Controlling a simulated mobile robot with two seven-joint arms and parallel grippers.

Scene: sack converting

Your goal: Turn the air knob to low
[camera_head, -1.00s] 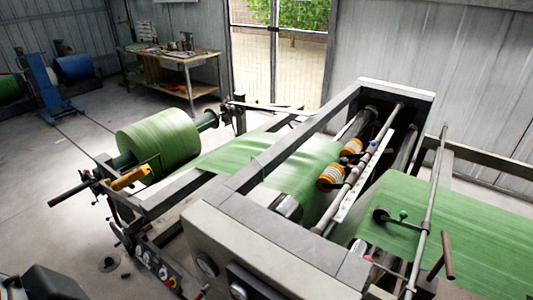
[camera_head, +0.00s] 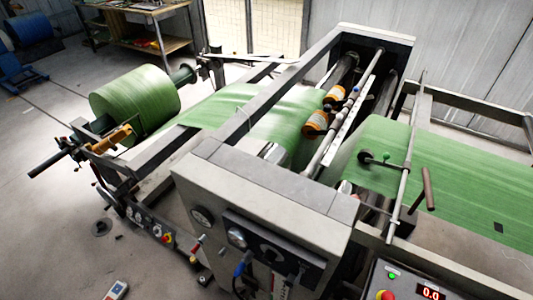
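The front panel (camera_head: 272,249) of the grey machine faces me at the lower middle. It carries a round gauge (camera_head: 237,238) and a dark knob-like control (camera_head: 270,252) beside it. Another round gauge (camera_head: 203,216) sits to the left on the grey housing. A blue handle (camera_head: 240,268) and a red handle (camera_head: 197,245) stick out below. A lower control strip (camera_head: 150,226) at the left has small dials and a red button. Labels are too small to read, so I cannot tell which control is the air knob or its setting. Neither gripper is in view.
A control box (camera_head: 405,285) with a red button and a lit red display stands at the bottom right. A green roll (camera_head: 135,100) feeds green sheet (camera_head: 445,180) through the machine. A small handheld device (camera_head: 116,290) lies on the floor (camera_head: 60,230), which is open at the left.

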